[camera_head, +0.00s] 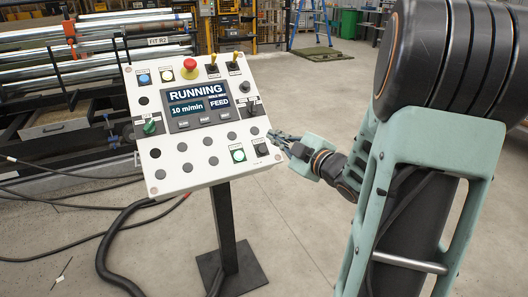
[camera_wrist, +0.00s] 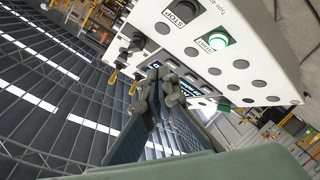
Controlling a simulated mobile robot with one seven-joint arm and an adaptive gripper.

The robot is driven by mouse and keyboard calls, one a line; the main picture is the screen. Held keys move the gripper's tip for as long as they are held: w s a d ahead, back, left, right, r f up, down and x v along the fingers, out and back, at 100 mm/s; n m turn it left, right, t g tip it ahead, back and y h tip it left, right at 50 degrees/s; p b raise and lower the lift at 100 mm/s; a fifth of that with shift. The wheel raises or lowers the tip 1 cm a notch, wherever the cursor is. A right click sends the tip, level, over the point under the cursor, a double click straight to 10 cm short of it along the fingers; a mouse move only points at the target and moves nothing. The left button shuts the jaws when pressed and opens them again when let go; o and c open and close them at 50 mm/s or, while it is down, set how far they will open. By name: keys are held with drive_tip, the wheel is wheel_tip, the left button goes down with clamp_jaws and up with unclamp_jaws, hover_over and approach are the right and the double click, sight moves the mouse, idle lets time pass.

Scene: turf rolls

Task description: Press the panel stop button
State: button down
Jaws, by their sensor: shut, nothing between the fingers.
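The white control panel (camera_head: 176,168) stands on a dark post, its screen (camera_head: 200,106) reading RUNNING, 10 m/min and FEED. The stop button (camera_head: 261,148) is black, at the panel's lower right, beside a lit green button (camera_head: 238,155). In the wrist view the stop button (camera_wrist: 187,9) is at the top edge with a STOP label (camera_wrist: 174,23), and the lit green button (camera_wrist: 216,40) is to its right. My gripper (camera_head: 274,138) is shut and empty near the panel's lower right edge, close to the stop button. Its fingers (camera_wrist: 159,80) show below the stop button; contact cannot be told.
A black cable (camera_head: 115,250) runs from the panel to the floor. A roller machine (camera_head: 90,45) stands behind to the left. Open concrete floor lies behind the panel at right.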

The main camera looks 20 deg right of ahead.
sight(262, 150)
drive_tip(key=shift+d+r, duration=0.15)
drive_tip(key=shift+r, duration=0.15)
drive_tip(key=shift+f, duration=0.1)
drive_tip(key=shift+w+f+b, duration=1.4)
drive_tip(key=shift+f+b, duration=0.1)
drive_tip(key=shift+f, duration=0.2)
drive_tip(key=shift+w+f+b, duration=1.4)
drive_tip(key=shift+f+b, duration=0.05)
drive_tip(key=shift+f, duration=0.2)
drive_tip(key=shift+w+f+b, duration=0.25)
drive_tip(key=shift+f+b, duration=0.05)
drive_tip(key=shift+b, duration=0.15)
